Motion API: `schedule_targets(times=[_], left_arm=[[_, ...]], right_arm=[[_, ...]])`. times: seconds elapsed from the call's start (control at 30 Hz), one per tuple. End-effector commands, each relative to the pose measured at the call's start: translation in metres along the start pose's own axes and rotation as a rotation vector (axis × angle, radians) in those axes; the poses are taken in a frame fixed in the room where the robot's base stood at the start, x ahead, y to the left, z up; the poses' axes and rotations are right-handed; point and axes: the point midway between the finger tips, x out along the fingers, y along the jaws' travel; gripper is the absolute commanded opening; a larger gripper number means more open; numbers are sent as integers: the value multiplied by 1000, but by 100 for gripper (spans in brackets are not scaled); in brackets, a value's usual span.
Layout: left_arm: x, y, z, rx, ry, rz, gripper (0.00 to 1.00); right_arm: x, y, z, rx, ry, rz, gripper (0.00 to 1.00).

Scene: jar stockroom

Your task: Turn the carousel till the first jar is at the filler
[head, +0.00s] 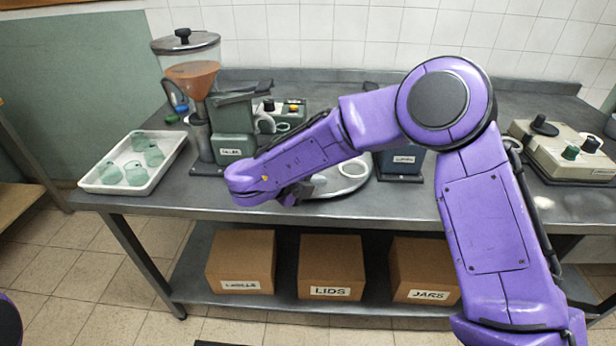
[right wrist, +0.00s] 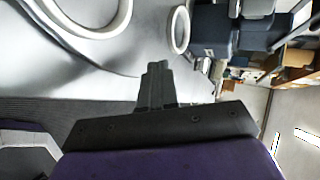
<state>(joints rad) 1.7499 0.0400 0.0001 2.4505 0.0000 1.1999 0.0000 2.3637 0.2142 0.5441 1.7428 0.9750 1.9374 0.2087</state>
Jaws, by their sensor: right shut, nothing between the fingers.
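The carousel (head: 352,184) is a round grey metal disc on the bench, largely hidden behind my right arm. A white ring (head: 320,181) shows on it; the right wrist view shows two white rings, a large one (right wrist: 128,18) and a smaller one (right wrist: 176,48). The filler (head: 234,120), a green machine with a clear hopper of orange-brown contents, stands left of the carousel. Several pale green jars (head: 136,174) are in a white tray (head: 112,190) at the bench's left end. My right gripper (head: 288,197) is shut and empty at the carousel's front left; its fingers (right wrist: 158,82) show together. My left gripper is out of view.
A dark blue labelled machine (head: 400,168) stands right of the carousel, partly behind my arm. A beige control box (head: 565,150) with knobs is at the right. Cardboard boxes (head: 331,262) sit on the lower shelf. The bench front near the filler is clear.

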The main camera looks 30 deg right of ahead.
Motion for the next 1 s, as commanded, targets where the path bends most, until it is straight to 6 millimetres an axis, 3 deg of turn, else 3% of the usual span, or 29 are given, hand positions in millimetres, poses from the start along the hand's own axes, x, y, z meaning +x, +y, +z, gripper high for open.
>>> schedule_targets(times=[0.17, 0.4, 1.0], left_arm=[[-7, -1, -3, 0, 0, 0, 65], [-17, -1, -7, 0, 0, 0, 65], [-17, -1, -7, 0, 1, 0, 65]], right_arm=[[38, -1, -2, -1, 4, 2, 0], [66, -20, -2, 2, 4, 0, 0], [72, -22, -3, -6, -8, 0, 0]])
